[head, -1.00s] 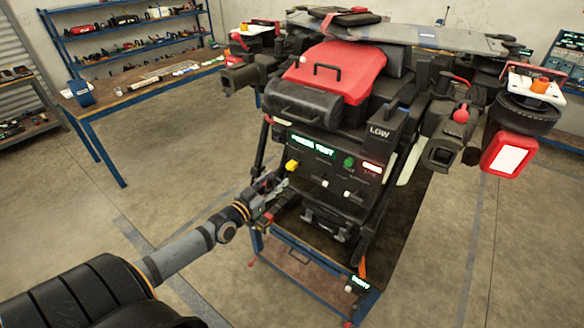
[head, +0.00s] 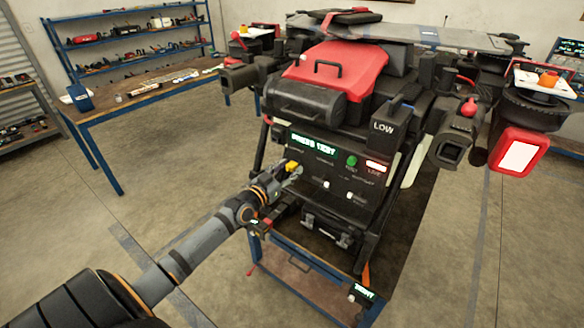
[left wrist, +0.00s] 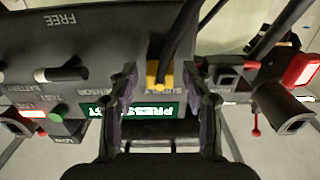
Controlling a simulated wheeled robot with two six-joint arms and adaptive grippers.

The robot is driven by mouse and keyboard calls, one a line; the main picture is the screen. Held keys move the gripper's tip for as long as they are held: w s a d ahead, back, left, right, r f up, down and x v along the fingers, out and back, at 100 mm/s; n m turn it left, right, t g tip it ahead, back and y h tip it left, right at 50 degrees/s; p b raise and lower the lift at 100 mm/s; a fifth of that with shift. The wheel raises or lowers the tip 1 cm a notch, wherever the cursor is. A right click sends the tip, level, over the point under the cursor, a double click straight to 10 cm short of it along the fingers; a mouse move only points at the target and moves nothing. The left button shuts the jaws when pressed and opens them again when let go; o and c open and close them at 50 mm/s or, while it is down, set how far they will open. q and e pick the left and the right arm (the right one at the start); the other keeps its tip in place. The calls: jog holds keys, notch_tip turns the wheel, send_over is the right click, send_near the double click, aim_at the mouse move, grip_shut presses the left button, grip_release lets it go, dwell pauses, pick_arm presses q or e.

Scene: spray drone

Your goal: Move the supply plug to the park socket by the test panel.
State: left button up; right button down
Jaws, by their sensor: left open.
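The yellow supply plug (head: 292,167) is at the left side of the black test panel (head: 318,160). In the left wrist view, which is upside down, the plug (left wrist: 155,75) sits by the "SUPPLY" lettering with a black cable (left wrist: 180,42) running from it. My left gripper (head: 284,174) is at the plug. In the left wrist view its two fingers (left wrist: 160,85) stand apart on either side of the plug, with gaps visible. A park socket cannot be made out clearly. My right gripper is not in view.
The panel has a lit "PRESS TEST" display (head: 314,142), a green button (head: 351,160), a red lamp (head: 376,166) and white-tipped levers (head: 326,184). The large drone (head: 335,72) overhangs it. A blue-framed bench (head: 155,92) stands left; the floor between is clear.

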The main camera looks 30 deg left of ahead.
pick_arm(q)
jog(key=shift+c, duration=0.3)
dwell(0.5)
grip_shut()
jog(key=shift+s, duration=0.2)
jog(key=shift+s+a+p, duration=0.15)
jog(key=shift+s+p, duration=1)
jog(key=shift+s, duration=0.25)
jog(key=shift+s+a+p, duration=0.1)
jog(key=shift+s+p, duration=1)
jog(key=shift+s, duration=0.3)
